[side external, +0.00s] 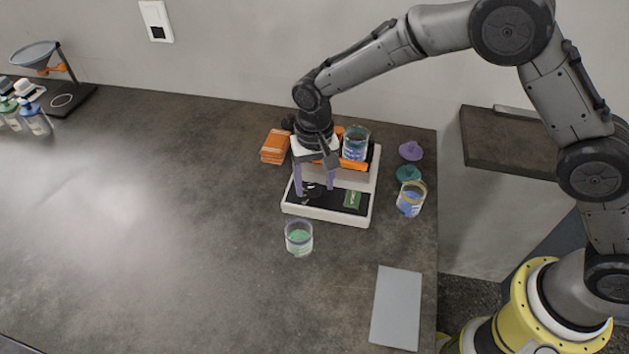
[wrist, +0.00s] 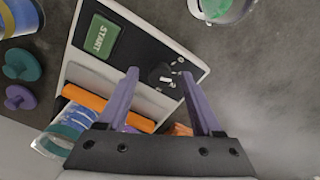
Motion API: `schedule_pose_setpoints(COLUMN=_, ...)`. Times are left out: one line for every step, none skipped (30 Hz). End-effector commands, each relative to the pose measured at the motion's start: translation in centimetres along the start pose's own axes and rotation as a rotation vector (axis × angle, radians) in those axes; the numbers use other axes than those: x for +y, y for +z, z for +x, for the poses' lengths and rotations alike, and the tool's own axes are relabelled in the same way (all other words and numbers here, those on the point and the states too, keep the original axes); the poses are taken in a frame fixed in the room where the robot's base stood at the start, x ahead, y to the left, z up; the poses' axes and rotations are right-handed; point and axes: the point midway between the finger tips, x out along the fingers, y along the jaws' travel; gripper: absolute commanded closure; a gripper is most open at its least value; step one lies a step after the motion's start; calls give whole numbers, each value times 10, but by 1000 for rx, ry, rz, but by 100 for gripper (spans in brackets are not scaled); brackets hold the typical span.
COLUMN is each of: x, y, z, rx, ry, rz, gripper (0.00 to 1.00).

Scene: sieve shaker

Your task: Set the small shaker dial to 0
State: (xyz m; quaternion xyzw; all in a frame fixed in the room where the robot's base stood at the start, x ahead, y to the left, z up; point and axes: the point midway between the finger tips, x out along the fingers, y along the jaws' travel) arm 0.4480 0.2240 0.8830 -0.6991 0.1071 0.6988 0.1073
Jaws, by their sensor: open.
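The white sieve shaker (side external: 364,218) stands on the table with a black front panel. The panel carries a green START button (side external: 353,199), which also shows in the wrist view (wrist: 102,37). A small dark dial (wrist: 160,76) with light marks sits on the panel. Its setting is too small to read. My gripper (side external: 314,191) points down at the panel, with its purple fingers open. In the wrist view, the fingertips (wrist: 160,74) appear on either side of the dial. Whether they touch it I cannot tell. In the side view the fingers partly hide the dial.
A jar with blue contents (side external: 356,142) stands on the shaker by an orange bar. A green-filled jar (side external: 299,238) stands in front, and a yellow-rimmed jar (side external: 411,199) to the right near purple (side external: 411,151) and teal (side external: 408,174) lids. Orange boxes (side external: 275,147) lie behind left.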

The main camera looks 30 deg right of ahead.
Motion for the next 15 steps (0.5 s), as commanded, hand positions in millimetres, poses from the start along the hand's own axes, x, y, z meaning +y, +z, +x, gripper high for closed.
schedule_pose_setpoints(x=0, y=0, z=2, rx=-1, ry=1, rz=0, gripper=33)
schedule_pose_setpoints(x=0, y=0, z=3, rx=-1, ry=1, rz=0, gripper=33)
schedule_pose_setpoints(x=0, y=0, z=3, rx=-1, ry=1, rz=0, gripper=33)
schedule_pose_setpoints(x=0, y=0, z=3, rx=-1, ry=1, rz=0, gripper=33)
schedule_pose_setpoints(x=0, y=0, z=3, rx=-1, ry=1, rz=0, gripper=33)
schedule_pose_setpoints(x=0, y=0, z=3, rx=-1, ry=1, rz=0, gripper=33)
schedule_pose_setpoints(x=0, y=0, z=3, rx=-1, ry=1, rz=0, gripper=33)
schedule_pose_setpoints(x=0, y=0, z=3, rx=-1, ry=1, rz=0, gripper=33)
schedule_pose_setpoints(x=0, y=0, z=3, rx=-1, ry=1, rz=0, gripper=33)
schedule_pose_setpoints(x=0, y=0, z=3, rx=-1, ry=1, rz=0, gripper=37)
schedule_pose_setpoints(x=0, y=0, z=3, rx=-1, ry=1, rz=0, gripper=42)
schedule_pose_setpoints(x=0, y=0, z=3, rx=-1, ry=1, rz=0, gripper=49)
schedule_pose_setpoints(x=0, y=0, z=3, rx=-1, ry=1, rz=0, gripper=55)
schedule_pose_setpoints(x=0, y=0, z=3, rx=0, ry=0, rz=0, gripper=60)
schedule_pose_setpoints(x=0, y=0, z=3, rx=-1, ry=0, rz=0, gripper=67)
